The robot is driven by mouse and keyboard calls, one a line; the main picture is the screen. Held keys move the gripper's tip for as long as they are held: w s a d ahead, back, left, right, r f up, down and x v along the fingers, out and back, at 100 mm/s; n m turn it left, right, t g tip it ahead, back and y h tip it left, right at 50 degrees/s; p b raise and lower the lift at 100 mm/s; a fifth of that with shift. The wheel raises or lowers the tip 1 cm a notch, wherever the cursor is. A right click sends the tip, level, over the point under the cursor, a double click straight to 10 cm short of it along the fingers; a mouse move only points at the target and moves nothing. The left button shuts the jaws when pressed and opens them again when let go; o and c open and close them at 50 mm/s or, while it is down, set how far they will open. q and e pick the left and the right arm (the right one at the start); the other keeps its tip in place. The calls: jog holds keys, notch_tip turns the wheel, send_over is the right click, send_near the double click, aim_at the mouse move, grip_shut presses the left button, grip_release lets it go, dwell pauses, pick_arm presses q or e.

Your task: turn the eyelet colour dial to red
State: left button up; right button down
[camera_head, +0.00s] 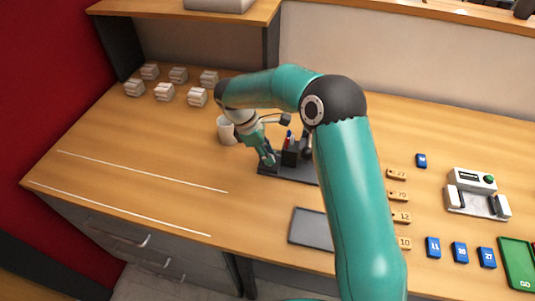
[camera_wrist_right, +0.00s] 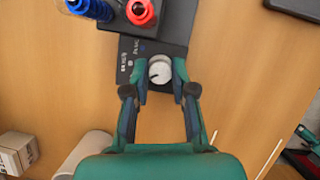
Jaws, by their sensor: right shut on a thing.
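The eyelet colour dial (camera_wrist_right: 160,69) is a small round pale grey knob on a black panel (camera_wrist_right: 128,50) in the right wrist view. A dark mark shows on its face, toward the lower left. Small pale lettering and coloured dots sit left of it, too small to read. My right gripper (camera_wrist_right: 161,78) has one fingertip on each side of the dial and is shut on it. In the head view my right gripper (camera_head: 268,160) reaches down to the left end of the black device (camera_head: 292,174); the dial is hidden there.
A grey mat (camera_head: 309,228) lies in front. The table's left middle is clear.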

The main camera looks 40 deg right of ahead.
jog(key=shift+n+t, duration=0.4)
jog(key=shift+n, duration=0.6)
jog(key=c, duration=1)
grip_release()
jog(key=shift+h, duration=0.3)
jog(key=v, duration=1.2)
